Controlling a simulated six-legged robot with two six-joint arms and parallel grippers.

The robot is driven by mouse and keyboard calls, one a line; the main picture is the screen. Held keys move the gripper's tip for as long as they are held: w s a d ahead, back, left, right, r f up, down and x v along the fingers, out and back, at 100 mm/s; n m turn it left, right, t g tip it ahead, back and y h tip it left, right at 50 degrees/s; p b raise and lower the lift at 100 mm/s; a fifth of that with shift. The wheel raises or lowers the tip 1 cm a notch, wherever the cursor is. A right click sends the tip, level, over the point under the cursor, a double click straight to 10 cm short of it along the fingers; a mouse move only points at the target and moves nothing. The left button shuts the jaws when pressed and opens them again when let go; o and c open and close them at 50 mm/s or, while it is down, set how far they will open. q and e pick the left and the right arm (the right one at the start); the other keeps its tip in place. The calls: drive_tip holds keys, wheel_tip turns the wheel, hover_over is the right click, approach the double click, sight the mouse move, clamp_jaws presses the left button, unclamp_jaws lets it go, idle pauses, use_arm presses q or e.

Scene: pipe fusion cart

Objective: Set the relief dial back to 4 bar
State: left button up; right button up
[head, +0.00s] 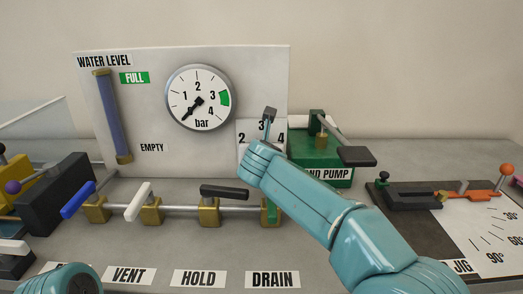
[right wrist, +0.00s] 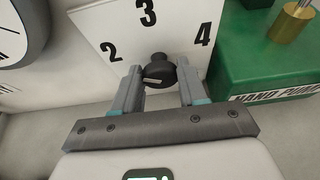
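The relief dial is a black knob (right wrist: 158,72) with a white mark, below a white scale plate (right wrist: 90,28) numbered 2, 3 and 4. The mark lies nearly level; I cannot tell which number it points to. In the right wrist view my right gripper (right wrist: 158,78) is open, one finger on each side of the knob; contact is unclear. In the head view my right arm covers the knob, and only the plate's upper part (head: 245,131) shows. My left gripper is not in view.
The pressure gauge (head: 201,97) needle points lower left, near its low end. A green hand pump (head: 305,155) stands close right of the dial. Below runs a pipe with several valve handles, including a blue one (head: 78,200) and a white one (head: 138,202). A jig (head: 430,205) lies right.

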drive_tip(key=shift+d+m+y, duration=0.15)
drive_tip(key=shift+m+y, duration=0.25)
drive_tip(key=m+y+b, duration=0.1)
drive_tip(key=m, duration=0.2)
drive_tip(key=shift+d+y, duration=0.1)
drive_tip(key=shift+y, duration=0.3)
drive_tip(key=o, duration=1)
drive_tip(key=shift+o, duration=0.2)
drive_tip(key=shift+s, duration=0.1)
